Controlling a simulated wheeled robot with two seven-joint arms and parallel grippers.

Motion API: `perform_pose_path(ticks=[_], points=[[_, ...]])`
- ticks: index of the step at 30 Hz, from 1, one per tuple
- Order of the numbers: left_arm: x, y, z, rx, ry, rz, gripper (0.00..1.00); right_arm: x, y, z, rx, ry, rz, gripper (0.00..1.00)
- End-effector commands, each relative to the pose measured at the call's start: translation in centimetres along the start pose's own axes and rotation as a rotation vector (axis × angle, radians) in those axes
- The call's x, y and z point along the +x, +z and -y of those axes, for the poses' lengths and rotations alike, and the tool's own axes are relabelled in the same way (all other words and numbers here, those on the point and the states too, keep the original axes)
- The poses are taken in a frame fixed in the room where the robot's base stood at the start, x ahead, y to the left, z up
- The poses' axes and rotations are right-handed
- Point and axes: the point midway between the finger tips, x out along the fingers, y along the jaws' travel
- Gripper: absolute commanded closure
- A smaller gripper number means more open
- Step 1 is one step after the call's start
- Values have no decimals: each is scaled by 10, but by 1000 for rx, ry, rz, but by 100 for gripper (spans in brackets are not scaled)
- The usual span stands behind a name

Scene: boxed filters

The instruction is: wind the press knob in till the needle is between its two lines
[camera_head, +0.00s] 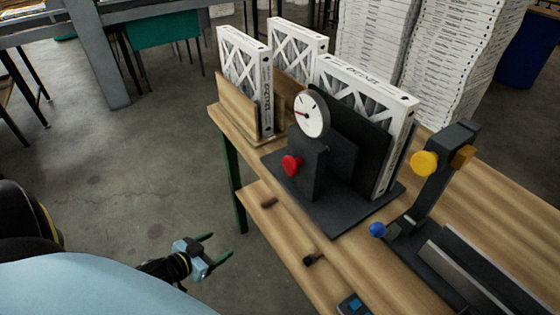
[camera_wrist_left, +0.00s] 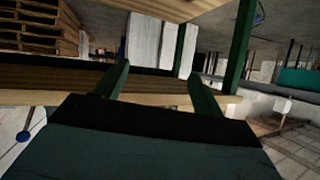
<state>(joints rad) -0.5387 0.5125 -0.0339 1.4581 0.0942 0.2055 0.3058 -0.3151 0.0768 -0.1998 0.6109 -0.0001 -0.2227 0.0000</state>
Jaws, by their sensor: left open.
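The press (camera_head: 326,163) is a dark upright fixture on a flat base plate on the wooden bench. Its red knob (camera_head: 291,165) faces left, low on the upright. Above it is a round white dial (camera_head: 311,114) with a red needle pointing left. The dial's two lines are too small to make out. A white boxed filter (camera_head: 390,155) stands behind the press's dark plate. My left gripper (camera_head: 222,246) is open and empty, left of and below the knob, off the bench's front edge. Its fingers also show in the left wrist view (camera_wrist_left: 157,72). My right gripper is not in view.
Two boxed filters (camera_head: 244,88) stand in a wooden rack at the bench's far left. A fixture with a yellow knob (camera_head: 424,163) and a blue knob (camera_head: 378,230) is at right. Small dark and brown pieces lie near the front edge. The floor beside my left gripper is clear.

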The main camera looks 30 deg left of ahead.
Motion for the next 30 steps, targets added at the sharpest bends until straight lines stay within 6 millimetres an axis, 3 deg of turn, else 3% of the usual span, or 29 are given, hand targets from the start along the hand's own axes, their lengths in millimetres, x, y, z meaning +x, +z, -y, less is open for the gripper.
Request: perform_pose_path(ticks=[1, 3, 6, 9, 12, 17, 30], points=[[-7, -51, 2, 10, 43, -97, 31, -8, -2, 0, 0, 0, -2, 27], [-17, -107, -3, 9, 105, -216, 31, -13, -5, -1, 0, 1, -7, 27], [-33, -168, -16, 7, 193, -344, 31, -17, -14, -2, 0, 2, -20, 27], [-46, -206, -28, 2, 260, -424, 31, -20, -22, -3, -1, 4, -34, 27], [-53, -226, -35, -2, 296, -464, 31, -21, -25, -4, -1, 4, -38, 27], [-46, -236, -40, -4, 306, -478, 31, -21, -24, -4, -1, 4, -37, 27], [15, -269, -60, -3, 303, -479, 31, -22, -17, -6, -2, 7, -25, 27]])
